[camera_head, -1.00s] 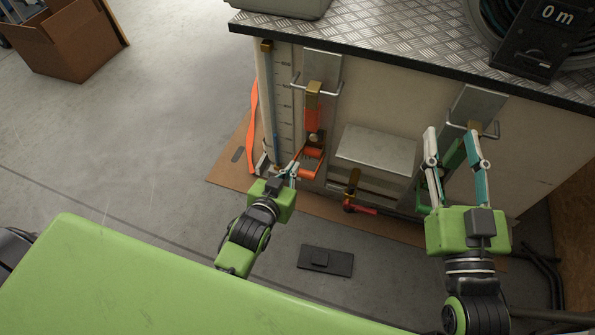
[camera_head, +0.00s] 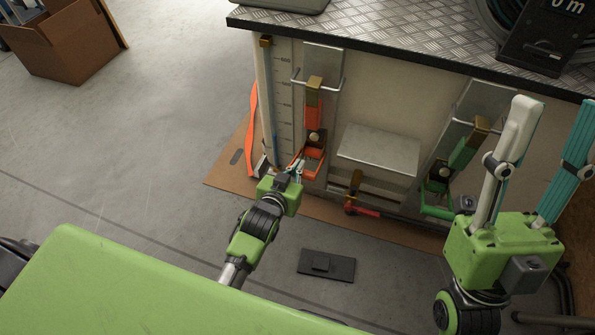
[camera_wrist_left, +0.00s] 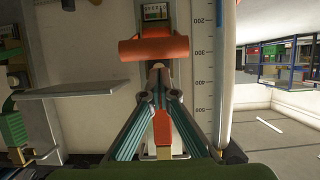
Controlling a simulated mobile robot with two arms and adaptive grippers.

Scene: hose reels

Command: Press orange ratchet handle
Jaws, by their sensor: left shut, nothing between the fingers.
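The orange ratchet (camera_head: 313,112) hangs on the cabinet's front panel, with its orange handle (camera_head: 311,172) at the lower end. My left gripper (camera_head: 299,165) is shut and empty, with its tips right at the handle. In the left wrist view, the closed fingertips (camera_wrist_left: 157,70) sit just below the wide orange handle bar (camera_wrist_left: 153,48). I cannot tell whether they touch it. The fingers partly cover the orange ratchet body (camera_wrist_left: 162,128). My right gripper (camera_head: 557,105) is open and empty, raised in front of the cabinet's right side.
A green ratchet (camera_head: 463,152) hangs to the right, with a small metal shelf (camera_head: 378,150) between. A red-handled lever (camera_head: 362,210) sits below the shelf. A scale strip (camera_head: 284,100) stands left of the orange ratchet. A dark floor plate (camera_head: 326,264) lies in front.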

